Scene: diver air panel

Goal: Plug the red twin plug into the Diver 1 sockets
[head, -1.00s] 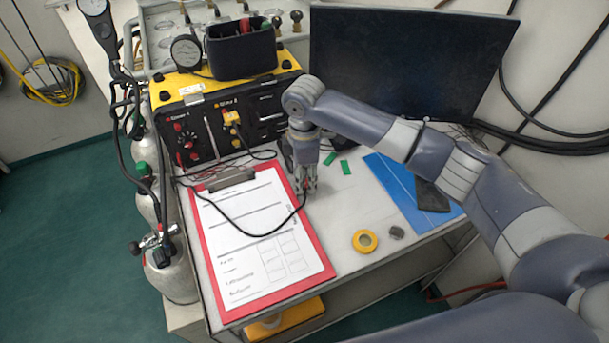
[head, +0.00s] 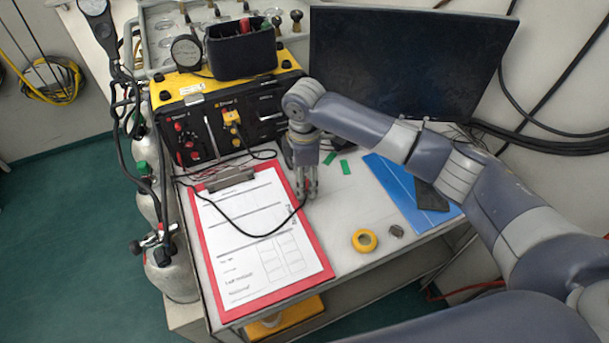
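The black and yellow air panel (head: 215,110) stands at the back left of the table. Its left section has red sockets or knobs (head: 187,142), with a small label too blurred to read surely. A yellow plug (head: 232,118) sits in the section to the right. My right gripper (head: 308,194) points down at the right edge of the clipboard. A black cable (head: 262,235) loops over the clipboard and ends at its fingertips. I cannot make out the red twin plug; the fingers may hide it. The finger gap is too small to judge. My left gripper is out of view.
A red clipboard (head: 318,262) with a form lies in front of the panel. A yellow tape roll (head: 364,241), green pieces (head: 345,167) and a blue folder (head: 393,190) lie to the right. A monitor (head: 410,70) stands behind. Cylinders (head: 170,265) flank the table's left.

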